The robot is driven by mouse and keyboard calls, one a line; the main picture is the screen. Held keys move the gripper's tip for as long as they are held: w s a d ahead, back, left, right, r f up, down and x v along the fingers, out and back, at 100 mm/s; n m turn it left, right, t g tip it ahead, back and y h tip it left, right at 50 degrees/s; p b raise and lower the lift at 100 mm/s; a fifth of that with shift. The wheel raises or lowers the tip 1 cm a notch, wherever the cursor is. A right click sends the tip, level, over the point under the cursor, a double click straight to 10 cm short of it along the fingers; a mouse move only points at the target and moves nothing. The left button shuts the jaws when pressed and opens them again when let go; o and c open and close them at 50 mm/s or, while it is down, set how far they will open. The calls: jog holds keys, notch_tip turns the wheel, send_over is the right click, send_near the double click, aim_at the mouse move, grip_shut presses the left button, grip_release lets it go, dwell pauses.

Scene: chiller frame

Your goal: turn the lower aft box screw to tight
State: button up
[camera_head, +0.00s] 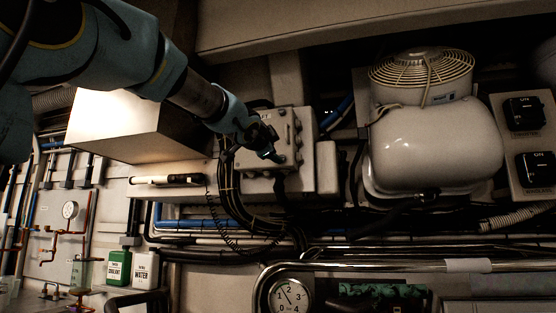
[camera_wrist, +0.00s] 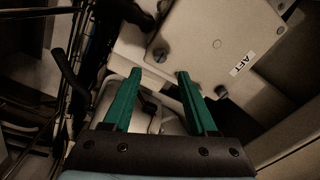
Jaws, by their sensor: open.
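The pale grey box (camera_head: 285,123) is mounted on the wall in the head view. In the wrist view its lid (camera_wrist: 212,30) carries an "AFT" label (camera_wrist: 241,64). A dark screw head (camera_wrist: 160,51) sits at the lid's near left corner, and another (camera_wrist: 220,91) sits near the label. I cannot tell for sure which is the lower aft screw or how tight either is. My gripper (camera_wrist: 159,74) is open, with its green fingers apart and empty. The first screw head shows just beyond the fingertips. In the head view my gripper (camera_head: 277,156) is at the box's lower part.
Black cables (camera_head: 228,190) hang at the box's left. A white tank with a fan (camera_head: 430,140) stands to the right, beside a panel with dark switches (camera_head: 526,114). Pipes (camera_head: 400,267) and a gauge (camera_head: 290,297) are below. A lit box-shaped housing (camera_head: 120,125) is at the left.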

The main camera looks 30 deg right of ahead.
jog(key=v, duration=0.3)
jog(key=shift+s+a, duration=0.2)
jog(key=shift+s, duration=0.05)
jog(key=w+a+f+n+g+y+p, duration=0.1)
jog(key=w+a+f+n+y, duration=0.2)
jog(key=a+f, duration=0.5)
jog(key=w+a+f+n+g+y, duration=0.1)
jog(key=w+a+f+n+y, duration=0.2)
jog(key=f, duration=0.9)
jog(key=w+a+f+n+g+y+p, duration=0.1)
jog(key=w+a+f+n+y, duration=0.2)
jog(key=a+f, duration=0.5)
jog(key=s+a+f+n+g+y, duration=0.1)
jog(key=s+a+f+n+g, duration=0.2)
jog(key=f, duration=0.5)
jog(key=s+a+f+n+g+y, duration=0.1)
jog(key=s+a+f+n, duration=0.15)
jog(key=a+f, duration=0.45)
jog(key=s+a+f+n+g+p, duration=0.1)
jog(key=s+a+f+n+g, duration=0.1)
jog(key=s+f, duration=0.3)
jog(key=s+a+f+n+g+y, duration=0.1)
jog(key=s+a+f+n+g, duration=0.1)
jog(key=s+a+f, duration=0.3)
jog(key=s+f+n, duration=0.1)
jog(key=s, duration=0.3)
jog(key=shift+a+f+n+g+p, duration=0.25)
jog(key=shift+f+n+g+p, duration=0.1)
jog(key=shift+g, duration=0.05)
jog(key=shift+o, duration=0.2)
